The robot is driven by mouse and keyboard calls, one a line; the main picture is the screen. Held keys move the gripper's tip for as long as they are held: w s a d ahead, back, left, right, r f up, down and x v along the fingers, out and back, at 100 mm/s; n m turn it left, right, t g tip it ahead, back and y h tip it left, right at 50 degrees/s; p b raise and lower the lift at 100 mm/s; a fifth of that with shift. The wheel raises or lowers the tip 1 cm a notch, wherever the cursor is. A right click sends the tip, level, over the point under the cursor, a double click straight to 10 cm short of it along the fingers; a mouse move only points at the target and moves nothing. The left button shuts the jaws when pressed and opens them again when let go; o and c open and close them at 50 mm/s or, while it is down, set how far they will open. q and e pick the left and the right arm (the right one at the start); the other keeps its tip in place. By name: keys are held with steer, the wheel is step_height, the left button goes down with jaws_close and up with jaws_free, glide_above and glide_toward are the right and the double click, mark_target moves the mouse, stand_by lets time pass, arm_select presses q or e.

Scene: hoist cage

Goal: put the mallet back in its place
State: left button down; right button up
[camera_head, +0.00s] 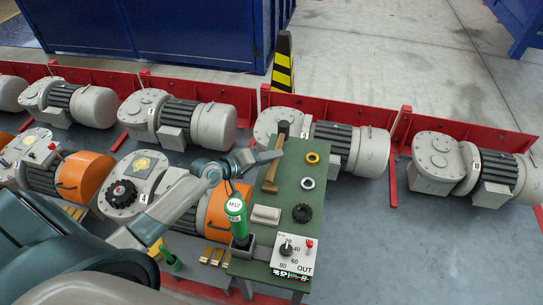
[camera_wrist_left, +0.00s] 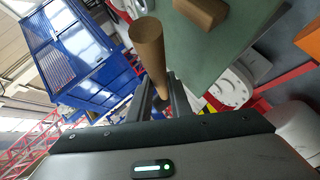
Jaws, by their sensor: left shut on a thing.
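My left gripper (camera_head: 267,157) reaches in from the left and is shut on the mallet's handle. In the left wrist view the handle (camera_wrist_left: 148,48) passes between the two fingers (camera_wrist_left: 160,98), its round end towards the camera. I cannot tell whether the mallet touches the tabletop. The mallet's place cannot be made out for certain. My right gripper is not in view.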

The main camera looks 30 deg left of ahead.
arm_select(q)
steer(key=shift+f+b, duration=1.3)
steer(key=shift+f, duration=0.5)
steer(key=c, duration=1.5)
jaws_free()
steer(key=shift+r, duration=0.1)
steer(key=shift+c, duration=0.2)
steer(key=shift+s+f, duration=0.2)
steer(key=shift+f, duration=0.05)
steer(key=v, duration=1.7)
steer(key=shift+r, duration=0.3)
steer(key=shift+a, duration=0.1)
steer(key=p+v, duration=0.1)
steer(key=v, duration=0.6)
steer(key=shift+p, duration=0.3)
